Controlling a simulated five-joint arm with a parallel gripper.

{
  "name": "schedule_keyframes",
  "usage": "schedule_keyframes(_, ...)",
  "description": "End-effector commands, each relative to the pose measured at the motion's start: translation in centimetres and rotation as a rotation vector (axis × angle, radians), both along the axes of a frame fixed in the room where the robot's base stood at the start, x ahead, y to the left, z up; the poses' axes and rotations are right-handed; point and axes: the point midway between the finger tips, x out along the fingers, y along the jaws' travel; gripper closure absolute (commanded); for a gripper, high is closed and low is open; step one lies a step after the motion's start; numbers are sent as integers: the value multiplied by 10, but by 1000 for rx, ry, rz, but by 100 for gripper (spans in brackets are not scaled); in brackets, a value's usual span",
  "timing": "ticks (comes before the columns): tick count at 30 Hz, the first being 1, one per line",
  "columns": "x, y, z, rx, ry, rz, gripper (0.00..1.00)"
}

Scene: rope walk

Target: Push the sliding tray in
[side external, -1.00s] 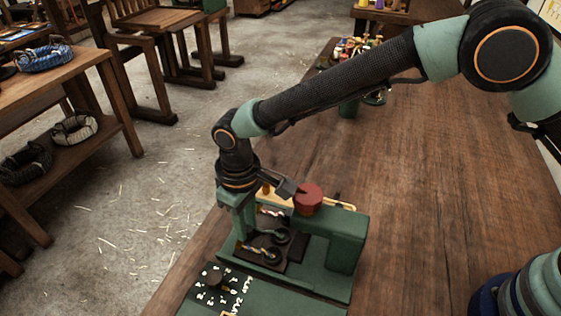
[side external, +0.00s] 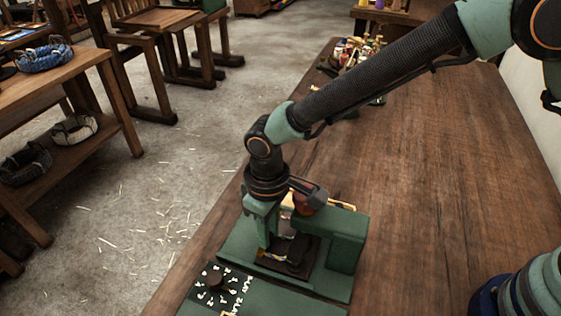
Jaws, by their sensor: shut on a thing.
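The sliding tray (side external: 273,265) is a dark brown plate low in the green machine (side external: 346,240), beside its raised green housing at the right. My gripper (side external: 277,246) points down over the tray, with its fingertips at the tray's fittings. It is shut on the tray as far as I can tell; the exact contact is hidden. A red round knob (side external: 304,206) sits behind the gripper, partly covered by a dark part of it.
A black panel with white marks and a dark knob (side external: 216,278) is at the machine's near left. Coloured spools (side external: 345,50) stand at the table's far end. The wooden table (side external: 440,170) is clear to the right.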

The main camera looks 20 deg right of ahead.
Motion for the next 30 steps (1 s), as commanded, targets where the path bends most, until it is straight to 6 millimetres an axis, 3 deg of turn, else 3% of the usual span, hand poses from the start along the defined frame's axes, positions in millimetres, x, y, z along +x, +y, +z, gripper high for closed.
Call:
schedule_keyframes(5, -2, -5, 1, -12, 13, -4, 100)
schedule_keyframes(6, -2, -5, 1, -12, 13, -4, 69)
schedule_keyframes(8, -2, -5, 1, -12, 13, -4, 46)
schedule_keyframes(9, -2, -4, 0, -11, 12, -4, 43)
schedule_keyframes(20, -2, -3, 4, -9, 9, -1, 43)
schedule_keyframes(23, -1, -2, 14, -7, 8, -1, 43)
schedule_keyframes(30, -1, -2, 62, -5, 5, -2, 43)
